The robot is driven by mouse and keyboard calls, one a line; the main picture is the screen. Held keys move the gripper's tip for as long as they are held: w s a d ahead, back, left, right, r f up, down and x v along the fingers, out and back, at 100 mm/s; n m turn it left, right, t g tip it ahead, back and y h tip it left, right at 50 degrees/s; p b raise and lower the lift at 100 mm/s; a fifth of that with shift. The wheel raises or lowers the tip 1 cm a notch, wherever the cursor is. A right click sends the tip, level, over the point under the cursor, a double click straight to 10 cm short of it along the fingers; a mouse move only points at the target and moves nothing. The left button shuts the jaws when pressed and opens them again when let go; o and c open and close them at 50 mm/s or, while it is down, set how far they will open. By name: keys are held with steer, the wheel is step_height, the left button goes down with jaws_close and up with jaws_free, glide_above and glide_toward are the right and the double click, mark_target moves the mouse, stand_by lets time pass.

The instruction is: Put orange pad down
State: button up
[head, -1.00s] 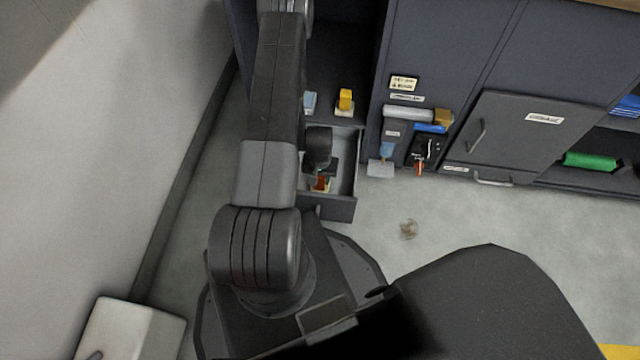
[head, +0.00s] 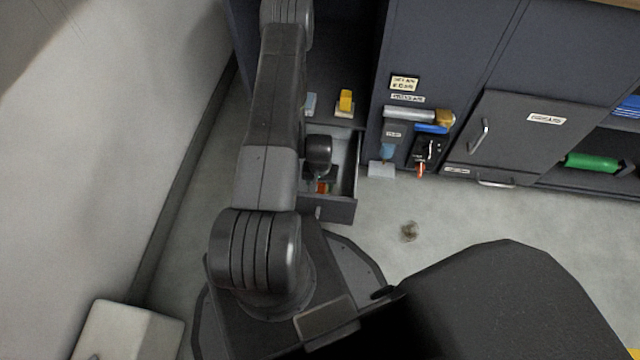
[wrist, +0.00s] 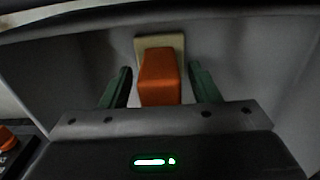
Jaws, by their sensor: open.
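The orange pad (wrist: 159,78) is an orange block on a pale base plate (wrist: 178,42). In the wrist view it sits between the two green fingers of my gripper (wrist: 160,85), with a gap on each side. The fingers are open. In the head view a small part of the orange pad (head: 323,187) shows inside the open drawer (head: 343,208), below my gripper (head: 320,170). My wrist and gripper hide most of it there.
A yellow block (head: 346,99) on a pale base and a light blue one (head: 310,103) stand on the shelf behind the drawer. Drawer walls surround my gripper closely. A cabinet panel with a grey handle (head: 408,114) is to the right.

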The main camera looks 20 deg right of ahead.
step_height(320, 180, up, 12)
steer(key=p, duration=0.3)
steer(key=shift+r+p, duration=0.15)
steer(key=shift+p, duration=0.2)
step_height(320, 180, down, 12)
steer(key=b, duration=0.4)
steer(key=shift+f, duration=0.25)
steer(key=shift+r+p, duration=0.8)
steer(key=shift+r, duration=1.3)
